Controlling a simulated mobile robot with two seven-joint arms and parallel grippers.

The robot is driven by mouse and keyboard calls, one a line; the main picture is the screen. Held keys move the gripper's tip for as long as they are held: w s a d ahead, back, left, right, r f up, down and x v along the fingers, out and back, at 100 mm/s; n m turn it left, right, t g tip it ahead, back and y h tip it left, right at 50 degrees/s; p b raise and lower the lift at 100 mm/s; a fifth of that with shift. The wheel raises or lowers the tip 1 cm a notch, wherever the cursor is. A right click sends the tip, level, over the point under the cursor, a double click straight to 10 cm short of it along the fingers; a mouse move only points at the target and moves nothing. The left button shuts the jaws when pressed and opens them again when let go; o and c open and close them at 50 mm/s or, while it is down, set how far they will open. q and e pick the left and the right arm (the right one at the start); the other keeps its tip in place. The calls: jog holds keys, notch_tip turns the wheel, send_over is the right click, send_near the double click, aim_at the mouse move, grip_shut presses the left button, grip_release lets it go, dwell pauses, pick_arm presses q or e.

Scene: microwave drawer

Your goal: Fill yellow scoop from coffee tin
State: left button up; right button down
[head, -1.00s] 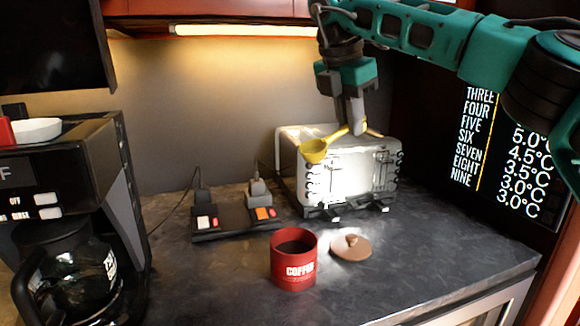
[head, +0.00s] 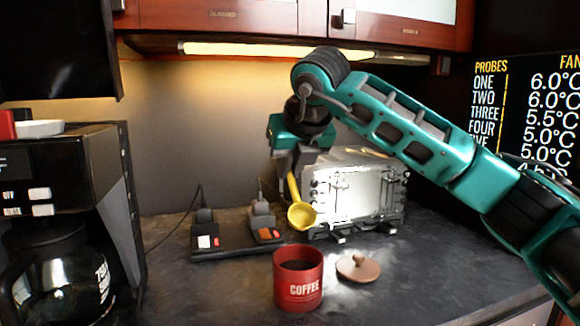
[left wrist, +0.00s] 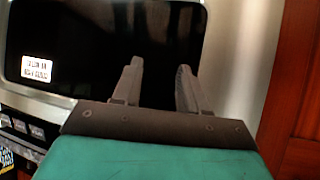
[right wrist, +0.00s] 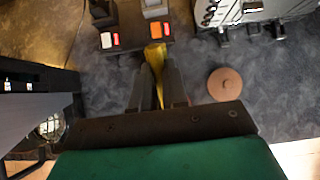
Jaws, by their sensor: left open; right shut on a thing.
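The red coffee tin (head: 298,287) stands upright on the dark counter with its top open and dark contents inside. Its brown lid with a knob (head: 357,267) lies on the counter to its right. My right gripper (head: 292,172) is shut on the handle of the yellow scoop (head: 301,215). The scoop hangs with its bowl low, above and behind the tin, apart from it. In the right wrist view the scoop's handle (right wrist: 155,62) shows between the fingers; the tin is not visible there. My left gripper (left wrist: 157,88) is open and empty in the left wrist view.
A silver toaster (head: 358,195) stands behind the lid. A power strip with switches (head: 230,240) lies left of the scoop. A coffee maker with a glass pot (head: 62,275) stands at the left.

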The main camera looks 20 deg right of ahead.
aim_at(293, 180)
jog(key=shift+f+b, duration=1.3)
jog(key=shift+f, duration=0.1)
jog(key=shift+f+b, duration=0.45)
jog(key=shift+f, duration=0.1)
notch_tip(293, 180, down, 8)
jog(key=b, duration=0.6)
jog(key=shift+r, duration=0.2)
